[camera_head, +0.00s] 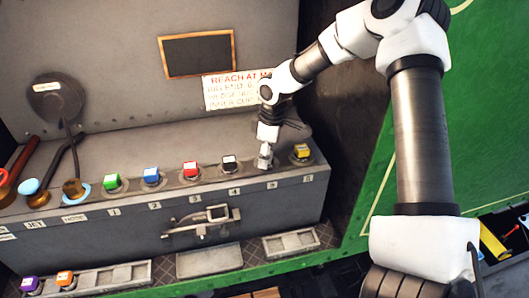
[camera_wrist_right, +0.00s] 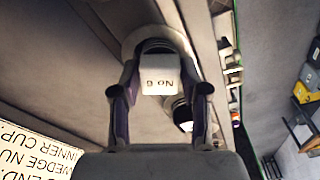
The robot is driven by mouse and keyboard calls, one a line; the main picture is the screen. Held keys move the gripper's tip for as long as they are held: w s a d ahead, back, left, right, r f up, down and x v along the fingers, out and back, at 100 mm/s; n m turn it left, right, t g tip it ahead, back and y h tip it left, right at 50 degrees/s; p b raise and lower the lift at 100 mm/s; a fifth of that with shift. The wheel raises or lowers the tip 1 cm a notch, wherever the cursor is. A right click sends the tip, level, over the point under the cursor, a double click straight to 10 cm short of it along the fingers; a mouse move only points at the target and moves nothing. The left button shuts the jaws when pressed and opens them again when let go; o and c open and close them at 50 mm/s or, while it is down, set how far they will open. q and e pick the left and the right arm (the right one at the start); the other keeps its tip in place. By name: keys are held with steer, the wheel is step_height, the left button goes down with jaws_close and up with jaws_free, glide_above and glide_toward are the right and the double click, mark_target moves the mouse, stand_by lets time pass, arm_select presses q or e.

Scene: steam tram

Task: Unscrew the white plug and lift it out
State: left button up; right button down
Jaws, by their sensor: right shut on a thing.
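The white plug (camera_wrist_right: 159,76) shows in the right wrist view with "No 6" on its face. My right gripper (camera_wrist_right: 160,92) is shut on it, one finger on each side. A pale round seat (camera_wrist_right: 186,42) surrounds the plug's far end; I cannot tell how far the plug sits in it. In the head view my right gripper (camera_head: 265,158) points down at the box top above the label "5", between a black plug with a pale top (camera_head: 229,163) and a yellow plug (camera_head: 302,151). There the fingers mostly hide the white plug. My left gripper is not in view.
Green (camera_head: 112,181), blue (camera_head: 151,175) and red (camera_head: 190,169) plugs stand along the grey box (camera_head: 130,235). Handled tools lie at left. Purple (camera_head: 30,284) and orange (camera_head: 65,278) plugs sit in a low front tray. A sign (camera_head: 222,92) is behind my gripper.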

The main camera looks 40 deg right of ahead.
steer(key=shift+w+r, duration=0.15)
steer(key=shift+r, duration=0.55)
steer(key=shift+d+r, duration=0.15)
steer(key=shift+r, duration=0.55)
steer(key=shift+d+r, duration=0.15)
steer(key=shift+r, duration=2.15)
steer(key=shift+a, duration=0.1)
